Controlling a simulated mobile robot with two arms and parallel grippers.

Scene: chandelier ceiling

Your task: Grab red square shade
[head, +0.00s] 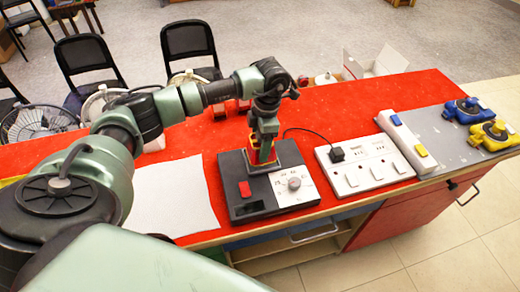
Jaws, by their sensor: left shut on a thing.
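My left arm comes in from the left and reaches down over a black control box (236,181) on the red-topped table. My left gripper (262,150) points down, shut on the red square shade (261,169), a small red-orange square piece at the top of the box. The fingers cover part of the shade, and I cannot tell whether it still touches the box. The box has a red switch (245,189) and a light panel with a round knob (294,183). My right gripper is not in view.
A white power strip (362,165) with a black plug (337,155) lies right of the box. Blue (467,110) and yellow (493,136) devices sit on a grey board further right. A white sheet (174,196) lies left. Black chairs (189,42) stand behind.

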